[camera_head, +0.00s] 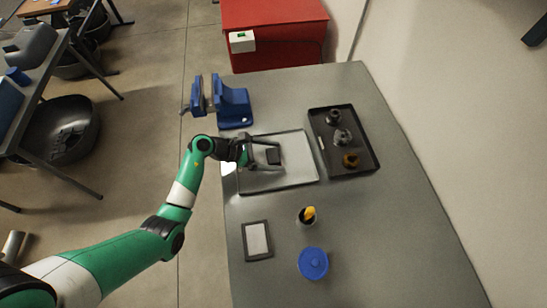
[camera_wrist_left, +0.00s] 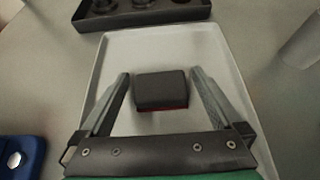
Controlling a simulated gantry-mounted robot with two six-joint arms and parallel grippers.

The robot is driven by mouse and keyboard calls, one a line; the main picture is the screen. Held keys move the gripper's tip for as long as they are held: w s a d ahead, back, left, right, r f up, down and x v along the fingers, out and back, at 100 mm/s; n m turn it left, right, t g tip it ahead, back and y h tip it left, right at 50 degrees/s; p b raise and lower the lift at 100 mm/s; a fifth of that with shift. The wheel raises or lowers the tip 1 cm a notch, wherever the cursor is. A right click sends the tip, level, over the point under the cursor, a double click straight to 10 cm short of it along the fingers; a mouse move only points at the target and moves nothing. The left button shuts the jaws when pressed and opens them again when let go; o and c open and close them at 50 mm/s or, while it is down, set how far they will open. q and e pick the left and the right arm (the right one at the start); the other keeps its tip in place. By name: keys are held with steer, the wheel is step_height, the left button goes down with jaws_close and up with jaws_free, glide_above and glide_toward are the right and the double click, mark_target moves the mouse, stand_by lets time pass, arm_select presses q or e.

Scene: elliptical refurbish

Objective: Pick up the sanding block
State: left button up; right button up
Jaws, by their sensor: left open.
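The sanding block (camera_head: 273,156) is a small dark grey block lying on the light tray (camera_head: 298,177) on the workbench. In the left wrist view the block (camera_wrist_left: 161,90) shows a thin red lower edge. My left gripper (camera_head: 266,156) is open. In the left wrist view its two fingers (camera_wrist_left: 160,76) stand on either side of the block, with visible gaps between each finger and the block. The right gripper is in neither view.
A black tray (camera_head: 365,165) with several small parts stands right of the light tray. A blue vise (camera_head: 233,103) sits at the back left. A framed pad (camera_head: 257,240), a cup with a yellow item (camera_head: 306,216) and a blue lid (camera_head: 313,263) stand nearer. The right front of the bench is clear.

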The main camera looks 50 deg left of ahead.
arm_select(q)
steer(key=c, duration=1.2)
steer(key=shift+r, duration=0.1)
steer(key=shift+c, duration=0.2)
